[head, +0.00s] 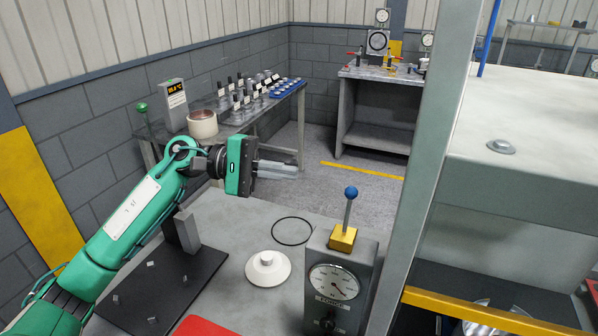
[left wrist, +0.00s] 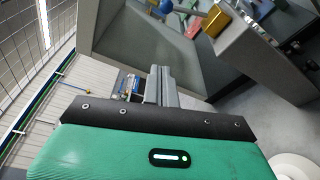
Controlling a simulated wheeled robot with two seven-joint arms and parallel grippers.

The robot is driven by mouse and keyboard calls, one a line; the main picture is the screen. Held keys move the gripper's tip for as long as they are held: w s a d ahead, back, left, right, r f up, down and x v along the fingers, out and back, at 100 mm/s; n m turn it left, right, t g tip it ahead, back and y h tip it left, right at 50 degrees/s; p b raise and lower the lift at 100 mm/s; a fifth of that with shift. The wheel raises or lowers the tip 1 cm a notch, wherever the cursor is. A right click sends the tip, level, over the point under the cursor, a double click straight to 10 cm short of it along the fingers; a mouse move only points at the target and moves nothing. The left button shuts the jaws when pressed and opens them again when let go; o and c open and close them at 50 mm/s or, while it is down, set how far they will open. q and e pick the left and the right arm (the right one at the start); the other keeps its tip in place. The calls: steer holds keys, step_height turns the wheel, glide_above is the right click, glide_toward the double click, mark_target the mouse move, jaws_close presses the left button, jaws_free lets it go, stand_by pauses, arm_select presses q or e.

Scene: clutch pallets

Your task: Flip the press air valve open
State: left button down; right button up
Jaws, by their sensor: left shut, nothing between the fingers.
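The press air valve appears to be the brass-yellow block (head: 343,238) with a thin lever topped by a blue ball (head: 351,192). It sits on a grey box (head: 369,262) with a round force gauge (head: 333,283). The lever stands nearly upright. My left gripper (head: 296,172) is shut and empty, held above and to the left of the lever, apart from it. In the left wrist view its shut fingers (left wrist: 160,84) point away, and the yellow block (left wrist: 215,22) shows at the top right. My right gripper is not in view.
A grey press frame post (head: 425,170) rises just right of the gauge box. A white disc (head: 268,268), a black ring (head: 292,231) and a dark plate (head: 165,285) lie on the bench. A side table (head: 282,98) with labelled parts stands behind.

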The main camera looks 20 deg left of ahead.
mark_target(348, 210)
arm_select(q)
steer(key=s+d+p, duration=0.1)
steer(key=d+p, duration=0.6)
steer(key=d, duration=0.3)
steer(key=shift+s+r, duration=0.3)
